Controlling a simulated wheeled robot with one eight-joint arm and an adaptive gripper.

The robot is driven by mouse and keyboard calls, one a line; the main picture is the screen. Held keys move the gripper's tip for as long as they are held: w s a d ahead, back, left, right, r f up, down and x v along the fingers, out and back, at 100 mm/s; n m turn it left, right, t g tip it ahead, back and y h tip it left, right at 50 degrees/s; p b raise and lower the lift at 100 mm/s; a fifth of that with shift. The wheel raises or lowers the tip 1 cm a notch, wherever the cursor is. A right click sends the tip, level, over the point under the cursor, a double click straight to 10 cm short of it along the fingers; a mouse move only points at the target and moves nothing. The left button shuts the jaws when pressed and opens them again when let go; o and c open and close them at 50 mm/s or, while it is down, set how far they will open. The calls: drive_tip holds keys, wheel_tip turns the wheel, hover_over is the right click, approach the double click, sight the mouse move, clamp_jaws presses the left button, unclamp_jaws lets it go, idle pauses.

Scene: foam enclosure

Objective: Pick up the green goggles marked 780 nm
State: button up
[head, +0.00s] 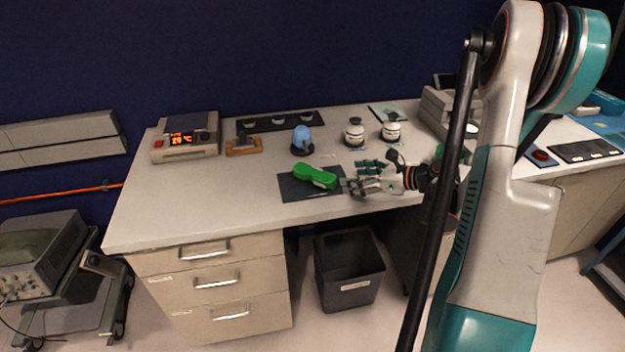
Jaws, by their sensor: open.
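Green goggles (316,177) lie on a dark mat (296,190) on the white desk, near its front edge. A small pale label shows on them, but its marking is too small to read. My gripper (348,186) is just right of the goggles, its fingers pointing left toward them. It is open, with nothing seen between the fingers. Whether a fingertip touches the goggles I cannot tell. The arm comes in from the right and hides part of the desk there.
Behind the goggles stand a blue-domed item (302,138), two white jars with dark lids (354,132) and a wooden-based block (243,146). A box with a lit orange display (186,140) is at the desk's left. A dark bin (348,270) stands below. The desk's front left (200,205) is clear.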

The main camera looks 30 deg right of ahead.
sight(321, 175)
drive_tip(key=b+x, duration=0.1)
drive_tip(key=x, duration=0.6)
drive_tip(key=shift+w+a, duration=0.1)
drive_tip(key=shift+a, duration=0.05)
drive_tip(key=shift+b+x, duration=1.25)
drive_tip(key=shift+x, duration=1.7)
drive_tip(key=shift+a+r, duration=0.15)
drive_tip(key=shift+r, duration=0.1)
drive_tip(key=c, duration=1.2)
